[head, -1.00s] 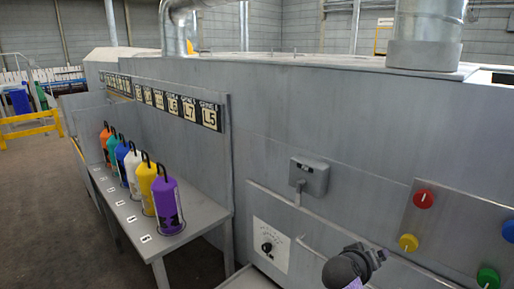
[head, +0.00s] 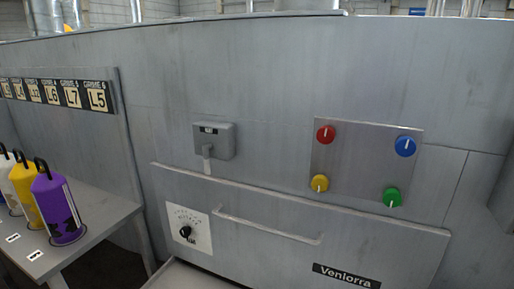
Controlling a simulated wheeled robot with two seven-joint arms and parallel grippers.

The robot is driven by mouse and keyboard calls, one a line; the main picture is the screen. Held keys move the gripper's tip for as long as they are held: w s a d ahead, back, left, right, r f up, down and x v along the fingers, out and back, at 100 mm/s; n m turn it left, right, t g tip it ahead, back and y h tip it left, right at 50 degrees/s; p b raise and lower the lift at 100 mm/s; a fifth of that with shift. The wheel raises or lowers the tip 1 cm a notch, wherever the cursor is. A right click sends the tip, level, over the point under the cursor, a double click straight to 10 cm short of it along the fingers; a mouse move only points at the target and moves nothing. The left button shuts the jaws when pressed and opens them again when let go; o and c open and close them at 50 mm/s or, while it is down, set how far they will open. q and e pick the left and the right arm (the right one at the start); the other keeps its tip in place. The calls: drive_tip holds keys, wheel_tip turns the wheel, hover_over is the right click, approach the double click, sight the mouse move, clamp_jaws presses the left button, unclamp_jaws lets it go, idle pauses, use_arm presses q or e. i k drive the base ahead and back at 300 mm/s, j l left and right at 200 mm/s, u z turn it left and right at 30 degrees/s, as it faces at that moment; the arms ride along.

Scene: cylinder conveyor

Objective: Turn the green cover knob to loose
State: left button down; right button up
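The green knob (head: 392,197) is at the lower right of a square metal panel (head: 365,160) on the grey machine front. It has a white mark that looks close to upright. A red knob (head: 325,134) is at the panel's upper left, a blue knob (head: 405,146) at the upper right and a yellow knob (head: 320,183) at the lower left. Neither of my grippers shows in the head view.
A grey box with a lever (head: 214,141) is left of the panel. Below are a black dial (head: 186,232), a drawer handle (head: 268,227) and a "Veniorra" label (head: 346,276). Coloured cylinders, one purple (head: 60,208), stand on a table (head: 108,213) at the left.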

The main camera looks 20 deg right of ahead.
sight(391, 198)
drive_tip(key=z, duration=1.55)
